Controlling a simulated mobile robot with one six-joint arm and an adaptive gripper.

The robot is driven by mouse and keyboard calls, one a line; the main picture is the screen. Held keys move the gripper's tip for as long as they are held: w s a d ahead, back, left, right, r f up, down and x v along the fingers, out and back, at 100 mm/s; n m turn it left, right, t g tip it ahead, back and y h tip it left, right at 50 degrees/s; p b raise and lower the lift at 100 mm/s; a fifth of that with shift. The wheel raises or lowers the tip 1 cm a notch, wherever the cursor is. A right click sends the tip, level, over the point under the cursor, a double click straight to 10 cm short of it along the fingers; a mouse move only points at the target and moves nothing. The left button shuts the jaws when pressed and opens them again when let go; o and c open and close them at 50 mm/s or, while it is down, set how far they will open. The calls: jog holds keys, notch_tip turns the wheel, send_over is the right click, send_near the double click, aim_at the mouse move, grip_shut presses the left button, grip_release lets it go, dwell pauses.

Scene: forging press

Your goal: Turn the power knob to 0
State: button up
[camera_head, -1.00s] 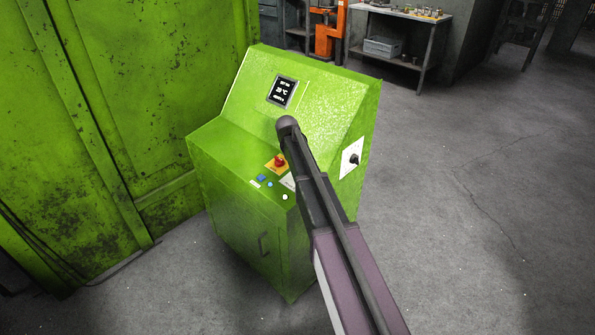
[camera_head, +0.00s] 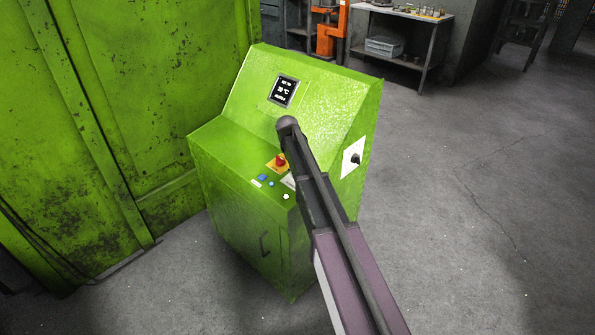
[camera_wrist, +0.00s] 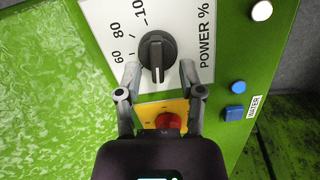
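The power knob (camera_wrist: 156,52) is a black round dial with a raised grip bar on a white plate (camera_wrist: 108,15) marked "POWER %". In the wrist view the white line on its bar points down the picture. The marks 60, 80 and one starting with 10 show at its upper left. My gripper (camera_wrist: 160,72) is open, with one fingertip on each side of the bar's lower end.
A red emergency button (camera_wrist: 168,121) on a yellow plate lies beneath my gripper. Blue buttons (camera_wrist: 237,87) and a white one (camera_wrist: 262,10) are to the right. The green console (camera_head: 235,165) has a display (camera_head: 283,91) and another black knob (camera_head: 355,158) on its side.

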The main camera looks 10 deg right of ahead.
dwell(0.4)
jog(key=m, duration=0.5)
jog(key=shift+w+d+m+y, duration=0.1)
jog(key=shift+d+m+y, duration=0.2)
jog(key=shift+d+m, duration=0.1)
jog(key=m, duration=0.6)
jog(key=shift+d+r+y, duration=0.1)
jog(key=shift+d+y, duration=0.15)
jog(key=shift+y, duration=0.05)
jog(key=m, duration=0.6)
jog(key=shift+s+d+t+y, duration=0.2)
jog(key=shift+s+t+y, duration=0.1)
jog(key=shift+s, duration=0.05)
jog(key=m, duration=0.5)
jog(key=shift+s+m+t, duration=0.3)
jog(key=shift+m+t, duration=0.1)
jog(key=shift+r+p, duration=0.35)
jog(key=shift+p, duration=0.25)
notch_tip(320, 180, up, 13)
jog(key=s+p, duration=0.1)
jog(key=p, duration=1.2)
jog(key=s+f+n+b, duration=0.2)
jog(key=s+n, duration=0.6)
jog(key=s, duration=0.5)
jog(key=s+f+n+g+b, duration=0.1)
jog(key=s+f+n+b, duration=0.1)
jog(key=s+n, duration=0.7)
jog(key=shift+s+a, duration=0.3)
jog(key=shift+s, duration=1.85)
